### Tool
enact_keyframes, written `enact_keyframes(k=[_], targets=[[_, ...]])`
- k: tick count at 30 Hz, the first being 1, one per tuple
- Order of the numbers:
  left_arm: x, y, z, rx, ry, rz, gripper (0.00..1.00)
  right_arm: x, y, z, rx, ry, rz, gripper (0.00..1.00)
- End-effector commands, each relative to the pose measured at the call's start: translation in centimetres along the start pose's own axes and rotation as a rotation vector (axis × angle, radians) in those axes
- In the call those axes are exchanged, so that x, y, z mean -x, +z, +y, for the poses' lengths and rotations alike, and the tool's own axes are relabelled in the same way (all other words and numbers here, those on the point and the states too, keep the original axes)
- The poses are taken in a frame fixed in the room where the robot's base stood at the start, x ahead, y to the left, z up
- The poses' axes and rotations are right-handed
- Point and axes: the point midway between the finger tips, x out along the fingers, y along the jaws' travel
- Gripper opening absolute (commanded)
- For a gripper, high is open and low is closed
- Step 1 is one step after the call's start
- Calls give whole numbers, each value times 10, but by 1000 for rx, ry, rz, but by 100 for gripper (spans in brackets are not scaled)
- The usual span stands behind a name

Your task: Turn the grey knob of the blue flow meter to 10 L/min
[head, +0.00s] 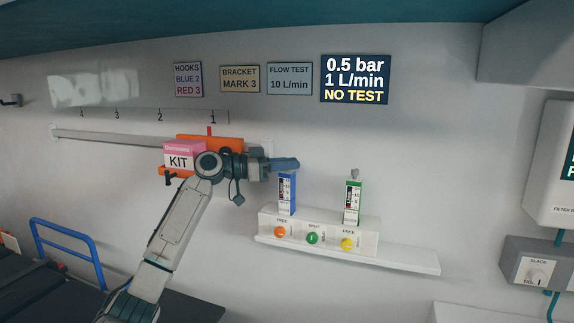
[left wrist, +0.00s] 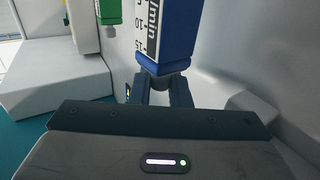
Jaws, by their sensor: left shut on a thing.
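The blue flow meter (head: 287,193) stands upright on a white block in the head view. Its scale, with marks 5, 10 and 15, shows close up in the left wrist view (left wrist: 165,30). My left gripper (head: 288,164) is at the top of this meter and is shut on its grey knob. The fingers mostly hide the knob; a grey bit shows between them in the left wrist view, where the gripper also appears (left wrist: 160,90). The wall display (head: 355,79) reads 0.5 bar, 1 L/min, NO TEST. My right gripper is not in view.
A green flow meter (head: 353,202) with a grey top stands to the right on the same white block (head: 368,236), which has orange, green and yellow buttons. A sign (head: 290,79) reads FLOW TEST 10 L/min. A pink KIT box (head: 178,157) sits behind my left arm.

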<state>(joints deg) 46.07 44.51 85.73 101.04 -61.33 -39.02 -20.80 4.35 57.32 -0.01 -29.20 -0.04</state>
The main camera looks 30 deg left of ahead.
Motion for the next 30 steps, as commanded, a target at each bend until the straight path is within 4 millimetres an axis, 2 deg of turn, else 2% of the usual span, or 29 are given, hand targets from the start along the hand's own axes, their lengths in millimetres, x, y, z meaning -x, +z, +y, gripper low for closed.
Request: enact_keyframes(k=[14, 23, 30], targets=[[0, 2, 0, 1, 5, -2, 0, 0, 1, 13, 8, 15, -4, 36], [0, 1, 0, 1, 7, -2, 0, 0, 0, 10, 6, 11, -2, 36], [0, 1, 0, 1, 8, -2, 0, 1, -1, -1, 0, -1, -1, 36]])
